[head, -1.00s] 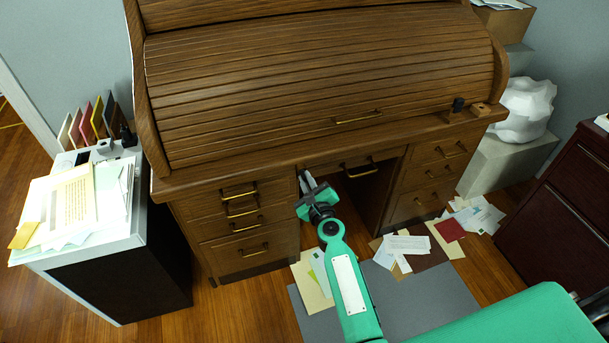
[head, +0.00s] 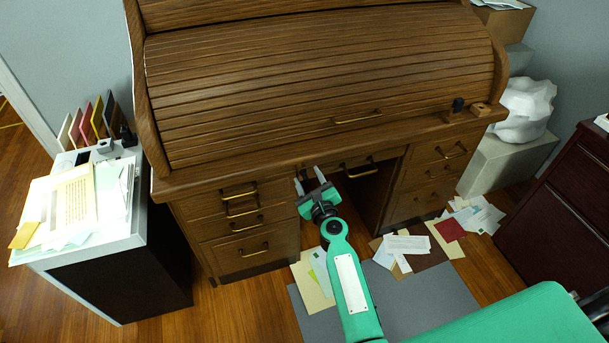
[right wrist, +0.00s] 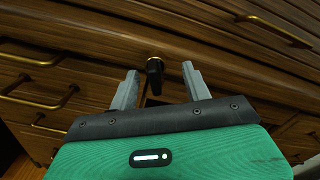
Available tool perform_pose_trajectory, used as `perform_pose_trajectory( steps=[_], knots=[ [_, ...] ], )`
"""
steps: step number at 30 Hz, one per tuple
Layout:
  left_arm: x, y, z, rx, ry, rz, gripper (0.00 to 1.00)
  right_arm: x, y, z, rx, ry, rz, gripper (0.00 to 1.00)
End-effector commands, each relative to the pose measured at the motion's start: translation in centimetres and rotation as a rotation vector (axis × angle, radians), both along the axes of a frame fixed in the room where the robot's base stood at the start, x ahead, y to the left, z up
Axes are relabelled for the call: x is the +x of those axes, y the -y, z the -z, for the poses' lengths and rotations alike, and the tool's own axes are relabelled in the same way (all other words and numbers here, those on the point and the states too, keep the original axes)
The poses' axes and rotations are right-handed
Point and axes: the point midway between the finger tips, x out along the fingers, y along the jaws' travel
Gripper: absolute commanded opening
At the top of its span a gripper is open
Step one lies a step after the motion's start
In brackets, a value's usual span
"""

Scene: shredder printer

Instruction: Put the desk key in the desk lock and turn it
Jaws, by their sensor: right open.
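The roll-top desk (head: 330,85) stands ahead. My right gripper (head: 309,177) is open at the desk's front edge above the knee space. In the right wrist view its fingers (right wrist: 157,82) stand on both sides of the key head, with a gap on each side. The lock and key are too small to make out in the head view. My left gripper is not in view.
Brass-handled drawers (head: 240,215) flank the knee space. A side cabinet with papers (head: 135,225) stands at left. A dark red cabinet (head: 560,205) stands at right. Loose papers (head: 405,245) lie on the floor.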

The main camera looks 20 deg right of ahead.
Motion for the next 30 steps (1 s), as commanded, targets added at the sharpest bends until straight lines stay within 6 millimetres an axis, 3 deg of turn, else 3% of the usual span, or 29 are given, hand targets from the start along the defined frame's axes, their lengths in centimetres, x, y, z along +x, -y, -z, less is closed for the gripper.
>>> perform_pose_trajectory(
  steps=[1, 30],
  knots=[
    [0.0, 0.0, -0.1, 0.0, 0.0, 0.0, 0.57, -0.5, -0.8, 0.1, 0.016, -0.003, -0.003, 0.49],
    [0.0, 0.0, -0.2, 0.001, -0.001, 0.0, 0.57, -6.1, -0.8, 0.6, 0.017, -0.012, -0.006, 0.49]
  ],
)
